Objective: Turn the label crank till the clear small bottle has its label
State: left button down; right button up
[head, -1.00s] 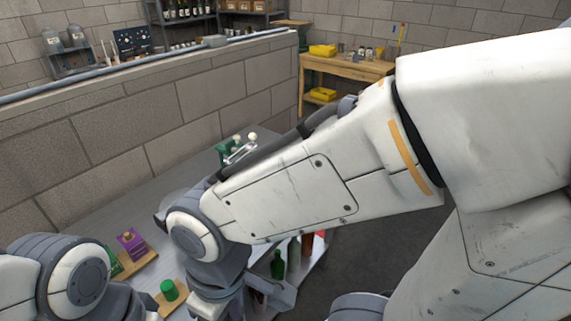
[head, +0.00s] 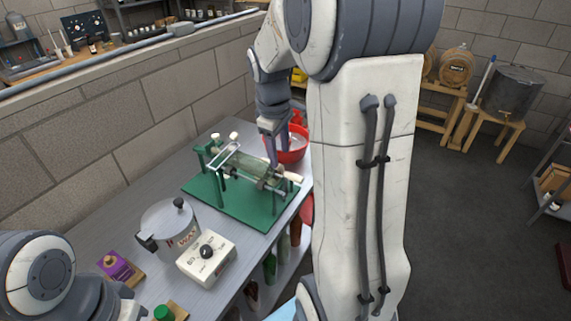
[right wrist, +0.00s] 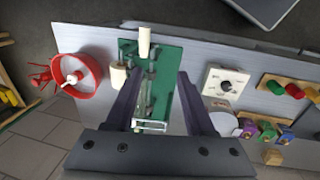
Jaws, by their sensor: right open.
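The labelling machine stands on a green base (head: 225,203) on the grey bench. A see-through bottle shape (head: 243,168) appears to lie across its rollers; I cannot make out a label on it. The pale crank handle (head: 293,177) sticks out on the machine's right side; it shows near the top of the right wrist view (right wrist: 144,42). My right gripper (head: 271,155) is open and empty, pointing down over the crank side of the machine. In the right wrist view its fingers (right wrist: 160,82) stand apart, with the machine between them in the picture. My left gripper is out of view.
A metal pot (head: 168,225) and a white box with a black dial (head: 207,259) stand nearer. A purple block (head: 115,265) and a green cap (head: 164,313) are at the near end. A block wall borders the bench.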

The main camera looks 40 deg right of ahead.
aim_at(294, 176)
jog(key=d+f, duration=0.1)
jog(key=f, duration=0.2)
jog(key=d+f+p, duration=0.1)
jog(key=d+f, duration=0.1)
jog(key=f, duration=0.1)
jog(key=d+f, duration=0.2)
jog(key=f, duration=0.2)
jog(key=shift+w+d+f+p, duration=0.1)
jog(key=shift+w+p, duration=0.05)
jog(key=shift+p, duration=0.25)
grip_shut()
dwell(1.0)
